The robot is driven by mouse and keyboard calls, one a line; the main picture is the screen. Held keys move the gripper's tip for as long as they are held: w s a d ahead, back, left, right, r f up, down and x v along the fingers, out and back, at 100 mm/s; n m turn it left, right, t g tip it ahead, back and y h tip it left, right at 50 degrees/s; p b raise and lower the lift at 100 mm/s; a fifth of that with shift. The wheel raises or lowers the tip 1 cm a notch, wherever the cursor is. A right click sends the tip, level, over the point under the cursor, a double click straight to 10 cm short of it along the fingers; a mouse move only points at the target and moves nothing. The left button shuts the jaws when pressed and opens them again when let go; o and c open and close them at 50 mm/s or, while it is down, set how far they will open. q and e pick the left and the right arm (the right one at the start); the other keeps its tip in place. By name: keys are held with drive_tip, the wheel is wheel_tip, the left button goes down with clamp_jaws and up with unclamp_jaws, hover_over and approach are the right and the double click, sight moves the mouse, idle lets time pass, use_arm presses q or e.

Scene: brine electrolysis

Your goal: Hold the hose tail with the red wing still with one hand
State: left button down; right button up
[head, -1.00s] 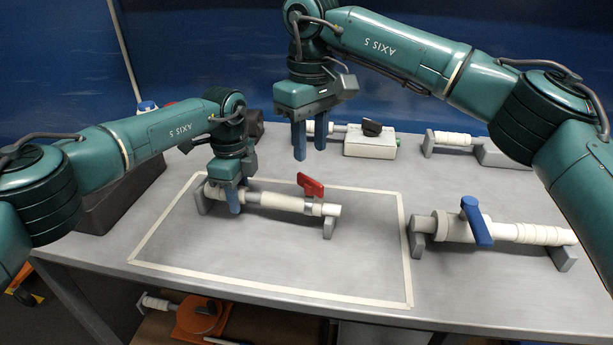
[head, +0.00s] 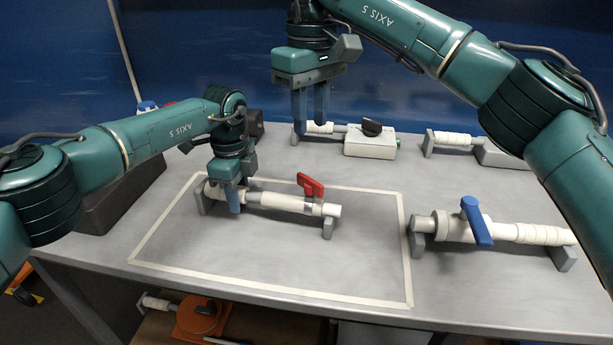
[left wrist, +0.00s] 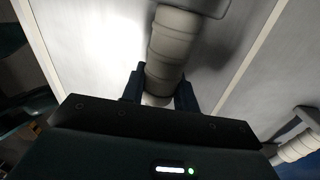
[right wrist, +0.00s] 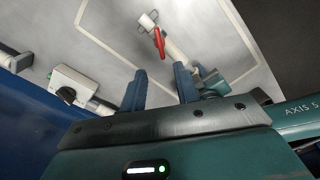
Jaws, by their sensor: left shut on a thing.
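The white hose tail (head: 213,191) belongs to a white pipe assembly with a red wing (head: 311,186), lying level on two grey rests inside the taped rectangle. My left gripper (head: 237,206) is shut on the hose tail, left of the red wing. The left wrist view shows the ribbed hose tail (left wrist: 172,48) running between the fingers (left wrist: 160,92). My right gripper (head: 311,108) is open and empty, raised above the back of the table. The right wrist view shows its fingers apart (right wrist: 160,88) and the red wing (right wrist: 159,43) beyond them.
A white valve assembly with a blue handle (head: 476,222) lies on rests at the right. A white block with a black knob (head: 371,141) and another white fitting (head: 452,139) stand at the back. A dark bin (head: 103,205) is at the left. The taped area's front (head: 270,255) is clear.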

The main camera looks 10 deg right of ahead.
sight(310, 178)
wheel_tip(310, 178, down, 12)
drive_tip(key=shift+r, duration=0.1)
idle(0.5)
clamp_jaws()
idle(0.3)
idle(0.3)
drive_tip(key=shift+o, duration=0.3)
unclamp_jaws()
